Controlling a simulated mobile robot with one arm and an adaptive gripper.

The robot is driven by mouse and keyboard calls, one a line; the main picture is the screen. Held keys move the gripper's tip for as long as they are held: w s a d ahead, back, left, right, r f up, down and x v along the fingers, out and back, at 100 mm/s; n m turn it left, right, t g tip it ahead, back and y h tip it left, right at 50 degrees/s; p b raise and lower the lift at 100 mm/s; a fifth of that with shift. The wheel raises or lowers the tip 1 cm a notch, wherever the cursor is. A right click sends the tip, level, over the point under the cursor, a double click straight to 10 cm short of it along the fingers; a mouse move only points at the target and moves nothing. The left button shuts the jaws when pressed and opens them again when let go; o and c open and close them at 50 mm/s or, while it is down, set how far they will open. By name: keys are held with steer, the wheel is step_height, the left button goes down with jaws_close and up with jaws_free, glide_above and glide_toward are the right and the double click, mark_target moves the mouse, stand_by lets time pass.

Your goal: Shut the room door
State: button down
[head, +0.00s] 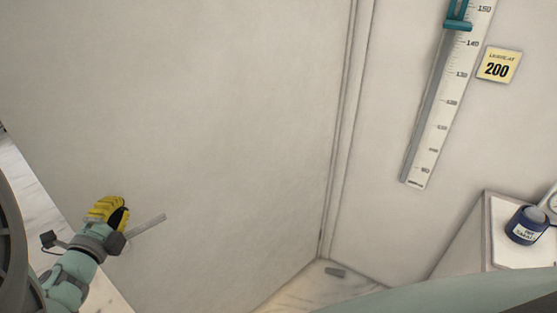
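The room door (210,110) appears to be the large, plain, pale panel filling the left and middle of the head view. Its left edge runs diagonally down at the lower left, with a light floor showing past it. A grey bar-like lever handle (149,226) shows low on the panel. My gripper (115,212), with yellow fingers, is at the lower left, close beside the handle's left end. I cannot tell whether it touches the handle or the panel. The finger gap is too small and turned away to judge.
A pale frame strip (346,130) stands at the panel's right side. A white cabinet (484,235) at lower right bears a blue jar (526,226). A small grey block (335,272) lies on the floor.

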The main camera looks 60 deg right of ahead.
mark_target(124, 184)
steer(key=shift+w+d+r, duration=0.2)
steer(key=shift+w+d, duration=0.1)
steer(key=shift+d, duration=0.45)
steer(key=shift+w+d+f+p, duration=0.1)
steer(key=shift+w+d+p, duration=0.1)
steer(key=shift+w+p, duration=0.45)
steer(key=shift+w+d+p, duration=0.15)
steer(key=shift+w+p, duration=0.2)
steer(key=shift+w, duration=0.6)
steer(key=shift+w+d+f, duration=0.1)
steer(key=shift+w+f, duration=0.05)
steer(key=shift+w, duration=0.15)
steer(key=shift+w, duration=0.1)
